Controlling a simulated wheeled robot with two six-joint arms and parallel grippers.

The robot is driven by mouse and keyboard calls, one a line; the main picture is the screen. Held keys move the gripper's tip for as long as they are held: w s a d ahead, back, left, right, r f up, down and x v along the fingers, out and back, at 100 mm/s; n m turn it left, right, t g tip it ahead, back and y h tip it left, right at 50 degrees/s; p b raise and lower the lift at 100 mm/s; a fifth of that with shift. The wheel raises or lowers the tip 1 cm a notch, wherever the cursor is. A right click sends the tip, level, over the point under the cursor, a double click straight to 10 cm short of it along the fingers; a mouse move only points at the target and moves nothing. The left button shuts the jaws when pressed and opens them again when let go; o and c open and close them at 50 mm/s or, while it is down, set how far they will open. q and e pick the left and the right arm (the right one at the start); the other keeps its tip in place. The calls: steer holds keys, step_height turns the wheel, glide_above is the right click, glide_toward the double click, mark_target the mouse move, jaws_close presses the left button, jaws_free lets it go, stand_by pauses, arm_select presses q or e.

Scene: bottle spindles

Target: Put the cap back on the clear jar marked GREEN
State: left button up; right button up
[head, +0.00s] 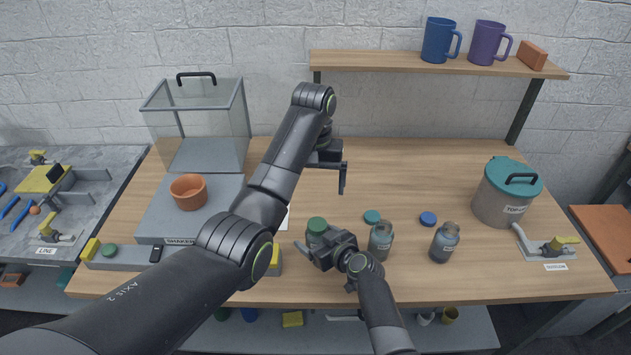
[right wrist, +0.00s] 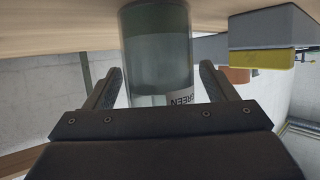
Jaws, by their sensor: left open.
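The clear jar marked GREEN (right wrist: 158,55) stands between the fingers of my right gripper (right wrist: 161,85), upside down in the right wrist view. Its label reads GREEN. My right gripper (head: 318,250) is low beside the jar, one finger on each side; contact is unclear. My left gripper (head: 342,178) is open and empty, above the table behind and right of the jar.
Two open jars (head: 381,242) (head: 445,244) stand to the right, with a teal cap (head: 372,216) and a blue cap (head: 428,219) lying behind them. A lidded grey pot (head: 505,195) stands further right. An orange bowl (head: 188,192) is at left. The table's back middle is clear.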

steer(key=shift+s, duration=0.1)
steer(key=shift+s+d+r, duration=0.15)
steer(key=shift+s+d, duration=0.2)
steer(key=b+v, duration=0.2)
steer(key=v, duration=1.4)
steer(key=shift+s+r, duration=0.15)
